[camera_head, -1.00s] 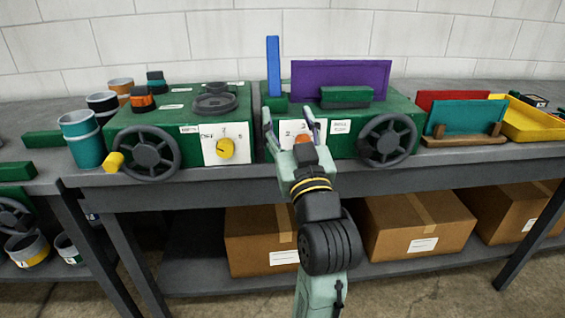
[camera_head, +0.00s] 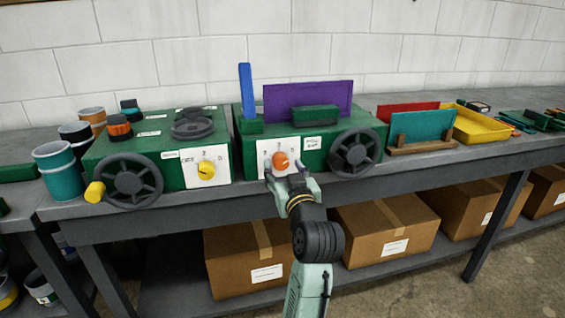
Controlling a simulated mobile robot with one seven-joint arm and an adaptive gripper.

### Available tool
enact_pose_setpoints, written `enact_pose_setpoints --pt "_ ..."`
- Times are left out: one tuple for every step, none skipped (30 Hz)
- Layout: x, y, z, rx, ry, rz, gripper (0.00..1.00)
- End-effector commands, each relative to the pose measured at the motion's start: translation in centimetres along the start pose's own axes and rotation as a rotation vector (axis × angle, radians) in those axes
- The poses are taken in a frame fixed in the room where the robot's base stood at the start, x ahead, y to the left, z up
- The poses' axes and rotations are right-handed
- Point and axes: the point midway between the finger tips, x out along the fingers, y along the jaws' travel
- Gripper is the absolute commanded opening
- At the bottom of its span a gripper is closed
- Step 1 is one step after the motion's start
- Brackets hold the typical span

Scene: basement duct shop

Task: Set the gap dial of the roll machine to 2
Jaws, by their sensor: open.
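The right green machine (camera_head: 372,124) carries a white dial plate (camera_head: 262,155) with an orange dial (camera_head: 281,161) and a small label that seems to read roll gap. The numbers on the plate and the dial's pointer are too small to read surely. My gripper (camera_head: 283,178) is open in front of this plate, its fingertips just below the orange dial in the picture. The dial is not between the fingers as far as I can see; whether they touch it I cannot tell. The left green machine (camera_head: 110,148) has a yellow dial (camera_head: 206,170) on its own white plate.
Black handwheels stand beside the dials, at the right (camera_head: 355,153) and left (camera_head: 133,181). A purple sheet (camera_head: 290,99) and a blue bar (camera_head: 246,85) stand on the right machine.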

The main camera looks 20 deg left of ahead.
Motion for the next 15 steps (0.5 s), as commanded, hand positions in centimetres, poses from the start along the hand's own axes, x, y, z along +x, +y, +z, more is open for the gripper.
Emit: enact_pose_setpoints --pt "0.7 0.0 -0.2 0.001 0.000 -0.001 0.53" --pt "0.9 0.0 -0.1 0.001 -0.001 -0.001 0.53" --pt "1.3 0.0 -0.1 0.001 -0.001 -0.001 0.53" --pt "1.4 0.0 -0.1 0.001 0.000 0.000 0.53" --pt "1.6 0.0 -0.1 0.001 0.000 0.000 0.53" --pt "1.7 0.0 0.0 0.001 0.001 0.000 0.53" --pt "1.8 0.0 0.0 0.001 0.000 0.000 0.53" --pt "1.9 0.0 0.0 0.001 0.000 0.001 0.53" --pt "1.9 0.0 0.0 0.001 0.000 0.001 0.53" --pt "1.9 0.0 0.0 0.001 0.000 0.001 0.53" --pt "1.9 0.0 0.0 0.001 0.000 0.001 0.53" --pt "1.9 0.0 0.0 0.001 0.000 0.001 0.53" --pt "1.9 0.0 0.0 0.001 0.001 0.001 0.53" --pt "1.9 0.0 0.0 0.001 0.001 0.001 0.53" --pt "1.9 0.0 0.0 0.001 0.001 0.000 0.51"
